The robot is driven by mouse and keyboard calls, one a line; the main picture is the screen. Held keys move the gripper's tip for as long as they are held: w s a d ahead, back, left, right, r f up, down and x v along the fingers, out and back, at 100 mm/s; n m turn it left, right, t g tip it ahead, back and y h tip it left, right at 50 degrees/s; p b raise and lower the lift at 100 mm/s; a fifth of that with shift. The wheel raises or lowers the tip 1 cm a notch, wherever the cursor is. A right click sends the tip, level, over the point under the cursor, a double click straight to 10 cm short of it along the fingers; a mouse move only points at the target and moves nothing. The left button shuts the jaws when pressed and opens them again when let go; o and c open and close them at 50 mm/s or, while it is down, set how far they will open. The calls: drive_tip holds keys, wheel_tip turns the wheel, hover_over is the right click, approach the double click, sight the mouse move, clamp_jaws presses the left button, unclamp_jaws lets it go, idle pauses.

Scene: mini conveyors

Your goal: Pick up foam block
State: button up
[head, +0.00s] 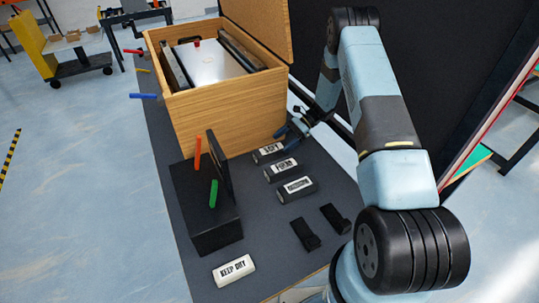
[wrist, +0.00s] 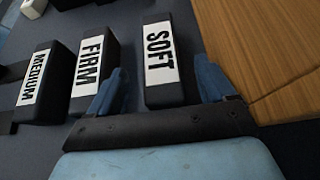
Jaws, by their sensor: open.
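Three dark blocks with white labels lie in a row on the dark mat. The SOFT block (head: 269,153) is nearest the wooden box, then the FIRM block (head: 281,170), then the MEDIUM block (head: 297,189). My gripper (head: 291,130) is open at the far end of the row, by the SOFT block. In the wrist view the SOFT block (wrist: 162,62) shows between the two blue fingers of my gripper (wrist: 160,70), with nothing gripped. The FIRM block (wrist: 94,64) and MEDIUM block (wrist: 43,84) lie to its left. I cannot tell the fingers' height above the mat.
The open wooden box (head: 232,118) stands close behind the row; its side (wrist: 250,45) is near the right finger. A black box (head: 205,212) with orange and green handles stands left. A white KEEP DRY block (head: 233,271) and two black pieces (head: 305,234) lie nearer.

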sight(274, 148)
drive_tip(key=shift+x, duration=2.6)
drive_tip(key=shift+r, duration=0.1)
drive_tip(key=shift+c, duration=0.4)
drive_tip(key=c, duration=1)
drive_tip(key=shift+r, duration=0.15)
